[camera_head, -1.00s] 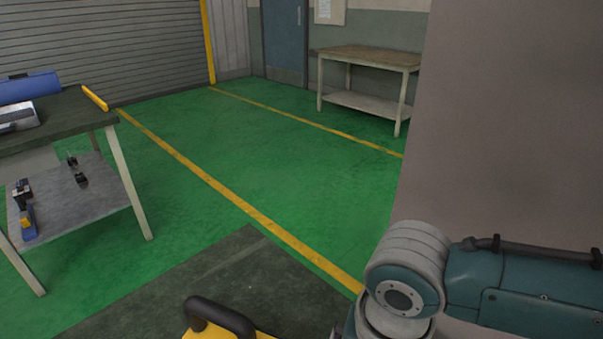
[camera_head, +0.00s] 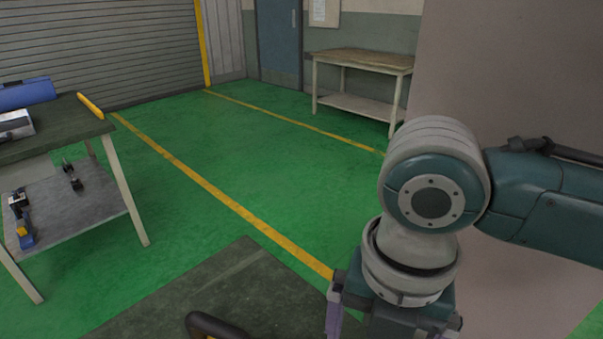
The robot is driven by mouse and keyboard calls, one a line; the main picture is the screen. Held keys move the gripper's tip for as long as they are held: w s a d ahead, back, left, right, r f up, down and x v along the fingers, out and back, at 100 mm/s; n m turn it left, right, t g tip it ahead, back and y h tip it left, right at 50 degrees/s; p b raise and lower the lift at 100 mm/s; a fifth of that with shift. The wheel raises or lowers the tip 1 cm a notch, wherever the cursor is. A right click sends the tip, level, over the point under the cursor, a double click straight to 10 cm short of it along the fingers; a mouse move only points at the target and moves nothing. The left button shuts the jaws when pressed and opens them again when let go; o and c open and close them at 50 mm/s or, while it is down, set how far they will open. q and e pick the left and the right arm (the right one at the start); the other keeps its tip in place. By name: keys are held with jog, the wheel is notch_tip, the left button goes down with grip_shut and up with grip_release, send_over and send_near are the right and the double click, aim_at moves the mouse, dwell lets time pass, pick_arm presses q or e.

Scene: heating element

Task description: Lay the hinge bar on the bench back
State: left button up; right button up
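No part that I can surely name as the hinge bar shows. A bench (camera_head: 50,133) with a dark top stands at the left, cut by the picture edge. A short yellow bar (camera_head: 90,106) lies along its right end; I cannot tell whether it is the hinge bar. My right gripper (camera_head: 395,322) is at the bottom, right of centre, with its fingers mostly cut off, so its opening and anything between them are hidden. My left gripper is not in view.
A black handle (camera_head: 213,326) shows at the bottom edge, over a dark mat (camera_head: 205,295). A blue case (camera_head: 25,93) and a grey metal object (camera_head: 15,125) are on the left bench. A second table (camera_head: 362,62) stands at the back. Green floor between is clear.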

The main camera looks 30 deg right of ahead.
jog(key=s+a+r+m+t+y, duration=0.2)
jog(key=s+a+m, duration=0.25)
jog(key=m, duration=0.65)
jog(key=s+d+r+m+t+h, duration=0.1)
jog(key=s+d+m, duration=0.3)
jog(key=m, duration=0.9)
jog(key=shift+d+r+m+t+h, duration=0.3)
jog(key=shift+d+r+h, duration=0.1)
jog(key=shift+d+r, duration=0.3)
notch_tip(320, 180, up, 39)
jog(key=p, duration=3.9)
